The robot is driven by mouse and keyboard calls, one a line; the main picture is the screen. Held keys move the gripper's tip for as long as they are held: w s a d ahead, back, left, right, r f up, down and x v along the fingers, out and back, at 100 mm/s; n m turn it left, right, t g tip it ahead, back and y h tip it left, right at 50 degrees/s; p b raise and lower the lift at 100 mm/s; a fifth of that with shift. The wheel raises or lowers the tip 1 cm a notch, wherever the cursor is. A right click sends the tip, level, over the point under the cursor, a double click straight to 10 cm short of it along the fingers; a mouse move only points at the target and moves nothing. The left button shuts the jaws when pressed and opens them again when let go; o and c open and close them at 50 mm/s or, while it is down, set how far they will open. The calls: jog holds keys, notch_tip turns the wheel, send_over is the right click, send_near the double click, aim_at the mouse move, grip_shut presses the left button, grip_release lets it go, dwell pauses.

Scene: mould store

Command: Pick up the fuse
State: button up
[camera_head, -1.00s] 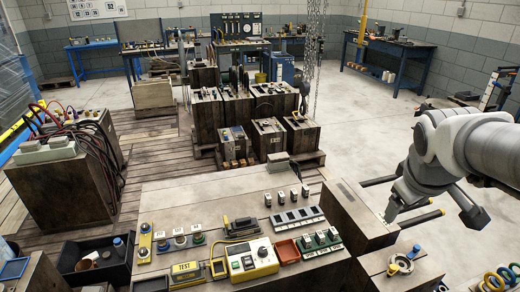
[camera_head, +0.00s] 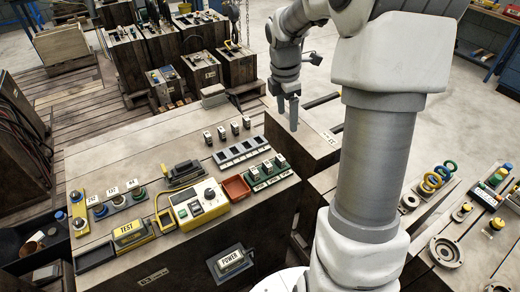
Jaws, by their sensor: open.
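Several small upright blocks with pale faces and dark tops stand in a slanting row on the wooden bench (camera_head: 130,165); they look like fuses, and one is a small block (camera_head: 221,132). I cannot tell which one is the fuse meant. In front of them lies a grey strip with dark slots (camera_head: 243,152). Green-based blocks (camera_head: 267,169) sit in another strip at the right. My gripper (camera_head: 287,112) points down, open and empty, right of the row and beyond the slotted strip, apart from the blocks.
A yellow meter (camera_head: 198,205), a red tray (camera_head: 236,187) and a yellow TEST box (camera_head: 130,233) crowd the bench front. Round knobs (camera_head: 118,199) stand at left. The bench's left rear is clear.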

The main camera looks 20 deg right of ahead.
jog(key=n+y, duration=0.1)
jog(key=n, duration=0.1)
send_over(267, 164)
notch_tip(267, 164, down, 2)
jog(key=f+b, duration=0.1)
jog(key=f, duration=0.2)
jog(key=f+b, duration=0.1)
jog(key=f, duration=0.3)
jog(key=f+b, duration=0.1)
jog(key=f, duration=0.3)
jog(key=shift+w+a, duration=0.1)
jog(key=shift+a, duration=0.15)
jog(key=shift+d+f+b, duration=0.15)
jog(key=shift+f+b, duration=0.25)
jog(key=shift+f, duration=1.1)
jog(key=shift+d+f+b, duration=0.15)
jog(key=shift+f+b, duration=0.2)
jog(key=shift+f, duration=1.15)
grip_shut()
